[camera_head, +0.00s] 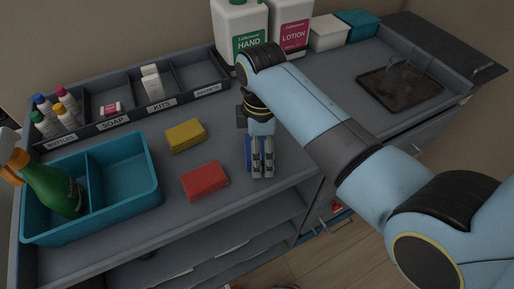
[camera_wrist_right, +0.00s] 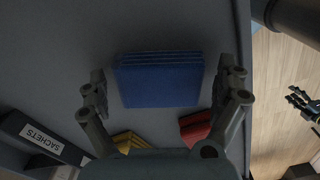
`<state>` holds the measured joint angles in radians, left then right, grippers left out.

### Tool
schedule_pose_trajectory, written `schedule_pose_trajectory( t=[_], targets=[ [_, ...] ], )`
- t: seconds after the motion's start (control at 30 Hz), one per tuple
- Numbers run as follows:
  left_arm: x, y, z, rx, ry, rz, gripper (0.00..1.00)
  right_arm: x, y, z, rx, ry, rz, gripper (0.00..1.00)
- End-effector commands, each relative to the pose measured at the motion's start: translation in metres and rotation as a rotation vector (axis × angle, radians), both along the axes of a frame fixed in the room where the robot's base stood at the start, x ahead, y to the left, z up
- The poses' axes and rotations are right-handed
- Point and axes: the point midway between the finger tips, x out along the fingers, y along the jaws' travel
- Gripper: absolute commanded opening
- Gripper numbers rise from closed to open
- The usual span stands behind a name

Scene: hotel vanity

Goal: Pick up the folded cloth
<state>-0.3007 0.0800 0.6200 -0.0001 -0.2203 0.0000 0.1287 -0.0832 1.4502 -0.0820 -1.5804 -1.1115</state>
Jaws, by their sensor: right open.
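A blue folded cloth (camera_wrist_right: 160,82), with several stacked layers, lies on the grey cart top in the right wrist view. My right gripper (camera_head: 262,174) is open above it, with one finger on each side of the cloth and a gap at both. In the head view only a sliver of the blue cloth (camera_head: 248,150) shows beside the fingers; the rest is hidden. A yellow folded piece (camera_head: 186,135) and a red one (camera_head: 205,180) lie to the left. A dark gripper (camera_wrist_right: 305,105), apparently my left, shows small at the right wrist view's edge; its opening is unclear.
A teal caddy (camera_head: 150,195) with a green spray bottle (camera_head: 50,185) stands at the left. A divided organiser (camera_head: 180,78) runs along the back. HAND (camera_head: 238,25) and LOTION (camera_head: 291,22) jugs stand behind my right arm. A dark tray (camera_head: 400,88) lies at the right.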

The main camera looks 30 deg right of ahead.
Motion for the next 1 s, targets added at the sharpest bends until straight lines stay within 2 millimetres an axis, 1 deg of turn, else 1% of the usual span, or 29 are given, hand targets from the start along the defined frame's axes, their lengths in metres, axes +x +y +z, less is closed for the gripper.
schedule_pose_trajectory(
  t=[0.07,0.17,0.4,0.43,0.63,0.77,0.87,0.97,1.0],
  targets=[
    [0.001,0.0,0.0,0.0,-0.002,0.0,0.4,0.0,0.0,0.0,0.0,0.0,0.0,1.0],
    [0.002,0.0,0.0,0.0,-0.003,0.0,0.4,0.0,0.0,0.0,0.0,0.0,0.0,0.88],
    [0.002,0.0,0.0,0.0,-0.003,0.0,0.4,0.0,0.0,0.0,0.0,-0.001,0.0,0.57],
    [0.002,0.0,0.0,0.0,-0.003,0.0,0.4,0.0,0.0,0.0,0.0,-0.001,0.0,0.54],
    [0.002,0.0,0.0,0.0,-0.003,0.0,0.4,0.0,0.0,0.001,0.0,-0.001,0.0,0.54],
    [0.001,0.0,-0.002,0.0,-0.002,0.0,0.4,0.001,0.0,0.007,0.0,-0.002,-0.001,0.54],
    [0.001,0.0,-0.005,0.0,-0.002,0.0,0.4,0.001,0.0,0.018,0.0,-0.003,-0.001,0.54],
    [0.001,0.0,-0.008,0.0,-0.002,0.0,0.4,0.001,0.0,0.037,0.0,-0.005,-0.002,0.54],
    [0.001,0.0,-0.009,0.0,-0.002,0.0,0.4,-0.003,-0.004,0.044,-0.003,-0.002,-0.002,0.54]
  ],
)
